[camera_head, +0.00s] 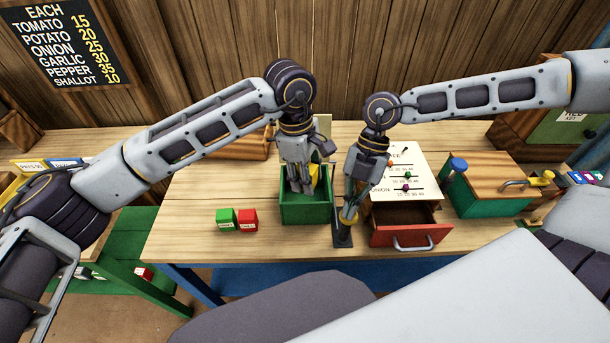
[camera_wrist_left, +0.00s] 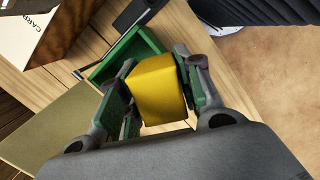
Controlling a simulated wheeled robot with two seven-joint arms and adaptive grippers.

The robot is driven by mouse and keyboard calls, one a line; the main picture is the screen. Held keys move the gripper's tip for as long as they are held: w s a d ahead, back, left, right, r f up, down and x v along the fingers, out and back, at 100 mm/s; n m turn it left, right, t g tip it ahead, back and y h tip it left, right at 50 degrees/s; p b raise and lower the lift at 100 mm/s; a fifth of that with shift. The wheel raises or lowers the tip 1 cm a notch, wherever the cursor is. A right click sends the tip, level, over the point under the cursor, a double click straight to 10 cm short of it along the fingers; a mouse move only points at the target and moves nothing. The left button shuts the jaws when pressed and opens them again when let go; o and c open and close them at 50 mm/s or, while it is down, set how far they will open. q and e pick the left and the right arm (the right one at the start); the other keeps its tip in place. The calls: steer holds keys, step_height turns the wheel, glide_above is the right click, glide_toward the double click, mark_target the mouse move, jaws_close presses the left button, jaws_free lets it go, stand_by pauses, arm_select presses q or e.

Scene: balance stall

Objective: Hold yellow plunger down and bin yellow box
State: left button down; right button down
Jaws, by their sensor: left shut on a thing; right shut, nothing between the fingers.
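In the head view my left gripper (camera_head: 304,188) points down into the mouth of the open green bin (camera_head: 306,214). It is shut on the yellow box (camera_head: 315,174), which is partly hidden by the fingers. In the left wrist view the yellow box (camera_wrist_left: 158,90) sits between the two fingers, with green bin walls (camera_wrist_left: 130,52) around and behind it. My right gripper (camera_head: 349,210) is shut with nothing between its fingers. Its tips are down at the yellow plunger (camera_head: 349,220), on a dark base plate right of the bin. The gripper hides part of the plunger.
A green box (camera_head: 226,219) and a red box (camera_head: 248,219) stand left of the bin. A half-open red drawer (camera_head: 410,235) under a slider panel (camera_head: 410,180) is close right of the plunger. A teal cabinet (camera_head: 488,200) stands further right. The table's left part is clear.

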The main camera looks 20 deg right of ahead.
arm_select(q)
steer(key=shift+w+f, duration=0.1)
steer(key=shift+f, duration=0.05)
steer(key=w+d+f, duration=0.1)
steer(key=w+f, duration=0.2)
steer(key=f, duration=0.1)
steer(key=shift+w+d+f, duration=0.2)
steer(key=shift+w+f, duration=0.05)
steer(key=shift+f, duration=0.1)
stand_by(0.3)
steer(key=c, duration=0.9)
jaws_free()
steer(key=shift+r, duration=0.1)
step_height(320, 180, up, 12)
steer(key=w+a, duration=0.1)
